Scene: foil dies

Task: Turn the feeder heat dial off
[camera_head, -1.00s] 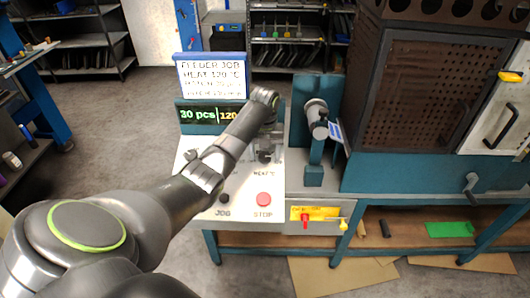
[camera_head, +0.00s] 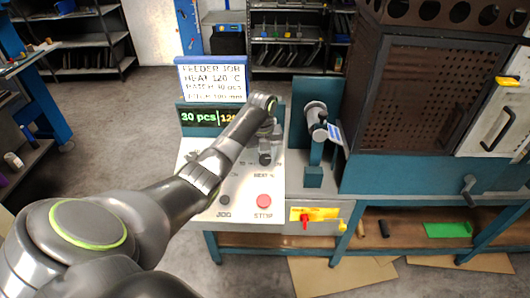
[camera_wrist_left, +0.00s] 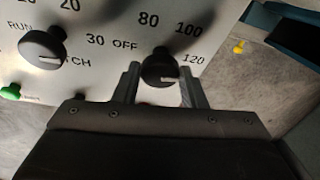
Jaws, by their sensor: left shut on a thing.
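The feeder heat dial (camera_wrist_left: 160,68) is a round black knob with a pale pointer line, ringed by OFF, 80, 100 and 120 marks. I cannot tell exactly which mark its pointer meets. My left gripper (camera_wrist_left: 162,88) is shut on it, one finger on each side, in the left wrist view. In the head view the left gripper (camera_head: 265,152) reaches down over the white control panel (camera_head: 240,205), and the arm hides part of the panel. The display (camera_head: 205,117) reads 30 pcs and a partly covered 120 figure. My right gripper is not in view.
A second black dial (camera_wrist_left: 42,47) marked RUN and BATCH sits left of the heat dial. A green button (camera_wrist_left: 11,91) is below it. The red STOP button (camera_head: 264,201) and black JOG button (camera_head: 224,200) are at the panel's front. A teal fixture (camera_head: 314,176) stands right.

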